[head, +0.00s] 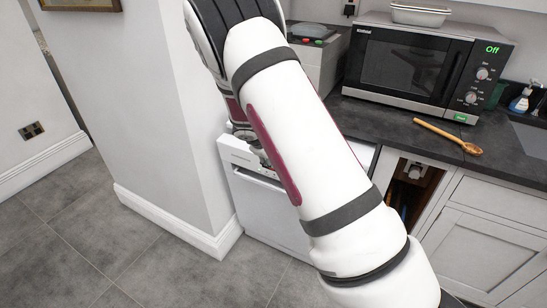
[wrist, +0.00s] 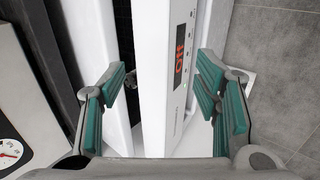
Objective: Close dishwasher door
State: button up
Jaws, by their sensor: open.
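The white dishwasher door (head: 262,198) stands almost upright under the counter in the head view, largely hidden by my arm. In the wrist view the door (wrist: 152,50) runs between my fingers, its front panel showing a red "Off" display (wrist: 180,48). A dark gap separates the door from a white edge (wrist: 92,45) on its left, so the door looks slightly ajar. My gripper (wrist: 163,92) is open, one finger on each side of the door's top. I cannot tell whether either finger touches it. In the head view the fingers are mostly hidden by my arm.
A white wall corner (head: 175,110) stands close at the left of the dishwasher. The dark counter (head: 390,120) holds a microwave (head: 405,65) and a wooden spoon (head: 445,135). An open-fronted cubby (head: 410,190) is at the right. The grey floor (head: 100,240) in front is clear.

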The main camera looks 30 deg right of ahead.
jog(key=shift+g+h, duration=0.4)
jog(key=shift+h, duration=0.2)
jog(key=f, duration=0.1)
jog(key=f+b, duration=0.1)
jog(key=f, duration=0.1)
jog(key=s+a+f+b, duration=0.1)
jog(key=f, duration=0.1)
jog(key=shift+a, duration=0.1)
jog(key=c, duration=0.9)
jog(key=f+h+b, duration=0.1)
jog(key=f+b, duration=0.1)
jog(key=s+a+f+h+b, duration=0.1)
jog(key=f+b, duration=0.1)
jog(key=f, duration=0.1)
jog(key=s+f+m+h+b, duration=0.1)
jog(key=f+h+b, duration=0.1)
jog(key=f, duration=0.1)
jog(key=shift+s+a+f+g+b, duration=0.15)
jog(key=shift+a+f+g+b, duration=0.1)
jog(key=shift+a+g+b, duration=0.1)
grip_shut()
jog(key=w+a+f+n+t+h+b, duration=0.1)
jog(key=a+f+t+h+b, duration=0.4)
jog(key=a+t+b, duration=0.4)
jog(key=f+b+x, duration=0.2)
jog(key=x, duration=1.1)
jog(key=shift+w+d+y, duration=0.2)
jog(key=shift+w+y, duration=0.1)
jog(key=shift+w, duration=0.05)
